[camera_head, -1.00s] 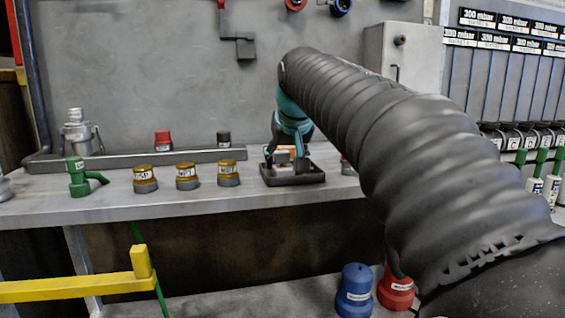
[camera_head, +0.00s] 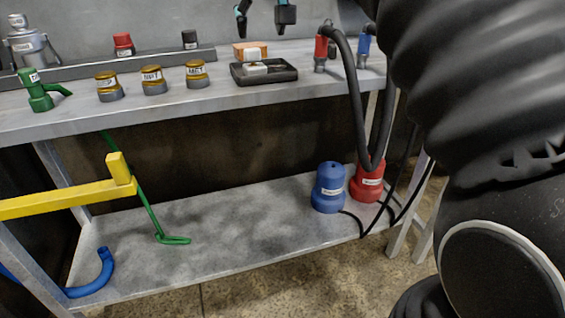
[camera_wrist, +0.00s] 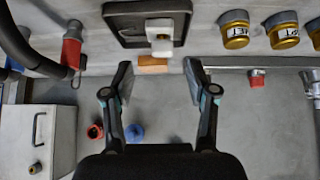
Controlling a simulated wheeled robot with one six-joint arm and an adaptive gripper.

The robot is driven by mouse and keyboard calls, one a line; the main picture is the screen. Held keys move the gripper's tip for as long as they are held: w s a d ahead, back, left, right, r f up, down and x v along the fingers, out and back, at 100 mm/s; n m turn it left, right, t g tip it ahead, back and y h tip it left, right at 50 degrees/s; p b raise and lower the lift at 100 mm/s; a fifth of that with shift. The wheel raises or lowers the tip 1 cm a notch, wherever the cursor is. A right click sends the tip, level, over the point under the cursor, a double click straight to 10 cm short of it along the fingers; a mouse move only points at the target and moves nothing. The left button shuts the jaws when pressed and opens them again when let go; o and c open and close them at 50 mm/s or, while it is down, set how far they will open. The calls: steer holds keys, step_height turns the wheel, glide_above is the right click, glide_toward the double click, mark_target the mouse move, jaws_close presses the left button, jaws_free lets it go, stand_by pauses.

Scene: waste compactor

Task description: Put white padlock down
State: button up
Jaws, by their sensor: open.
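The white padlock (camera_head: 254,68) sits in a black tray (camera_head: 284,76) on the workbench; a second white part stands behind it, and I cannot tell whether the two are joined. The padlock also shows in the wrist view (camera_wrist: 161,46), over the near side of the tray (camera_wrist: 118,7). An orange block (camera_head: 262,46) is right behind the white parts, and it also shows in the wrist view (camera_wrist: 153,65). My gripper (camera_head: 264,15) is open and empty, above and behind the tray. In the wrist view its fingers (camera_wrist: 158,68) are apart, with nothing between the pads.
Several brass-topped, labelled parts (camera_head: 152,80) and a green valve (camera_head: 37,92) stand left of the tray. Red (camera_head: 320,48) and blue (camera_head: 364,45) hose connectors stand to its right. Blue (camera_head: 329,187) and red (camera_head: 367,181) containers are on the lower shelf.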

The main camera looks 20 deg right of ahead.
steer(key=s+f+g, duration=0.1)
steer(key=s+f, duration=1)
steer(key=f, duration=0.5)
steer(key=s+f+g, duration=0.1)
steer(key=s+f, duration=1)
steer(key=f, duration=0.5)
steer(key=shift+s, duration=0.3)
steer(key=shift+r, duration=0.15)
